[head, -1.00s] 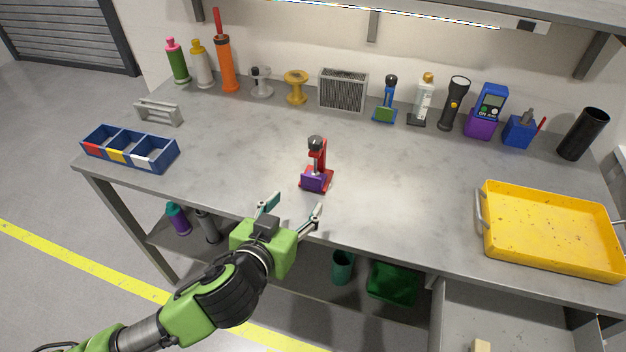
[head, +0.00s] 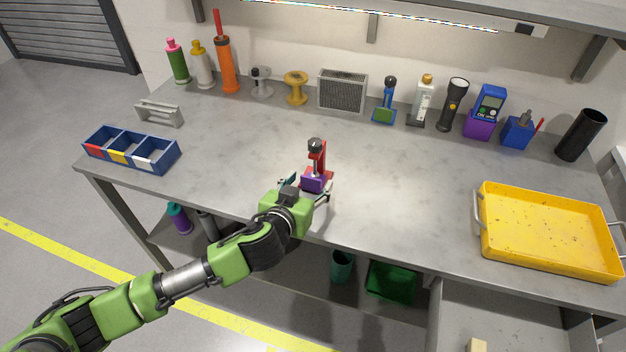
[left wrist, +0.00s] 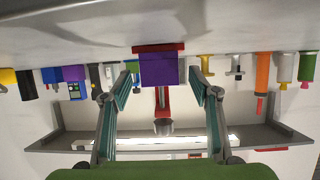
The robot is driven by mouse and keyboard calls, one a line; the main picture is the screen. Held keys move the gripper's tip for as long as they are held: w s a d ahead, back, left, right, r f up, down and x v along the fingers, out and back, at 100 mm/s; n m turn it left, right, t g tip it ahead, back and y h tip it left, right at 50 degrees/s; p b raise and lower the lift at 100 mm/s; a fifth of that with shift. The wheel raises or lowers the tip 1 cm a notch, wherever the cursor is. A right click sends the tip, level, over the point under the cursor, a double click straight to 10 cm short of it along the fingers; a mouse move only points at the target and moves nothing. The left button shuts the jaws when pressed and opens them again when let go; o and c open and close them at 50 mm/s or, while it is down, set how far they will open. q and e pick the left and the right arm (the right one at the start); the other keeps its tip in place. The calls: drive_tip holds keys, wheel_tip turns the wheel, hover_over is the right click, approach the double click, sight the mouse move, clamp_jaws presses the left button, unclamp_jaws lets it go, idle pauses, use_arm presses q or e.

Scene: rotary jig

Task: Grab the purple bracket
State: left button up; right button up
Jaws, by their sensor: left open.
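The purple bracket (head: 313,183) is a small block on the red jig (head: 318,157), which stands near the front middle of the bench. In the left wrist view the purple bracket (left wrist: 159,69) appears upside down, with the red jig (left wrist: 162,101) behind it. My left gripper (head: 308,191) is right at the front of the bracket, and its body hides part of the jig's base. Its two fingers (left wrist: 164,86) are open, one on each side of the bracket, with a visible gap to each side. My right gripper is not in view.
A yellow tray (head: 550,270) stands at the right of the bench. A blue divided bin (head: 170,160) is at the left. Bottles, tools and a grey speaker-like box (head: 342,90) line the back. The bench around the jig is clear.

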use_arm(q)
drive_tip(key=shift+w, duration=0.1)
drive_tip(key=c, duration=1.2)
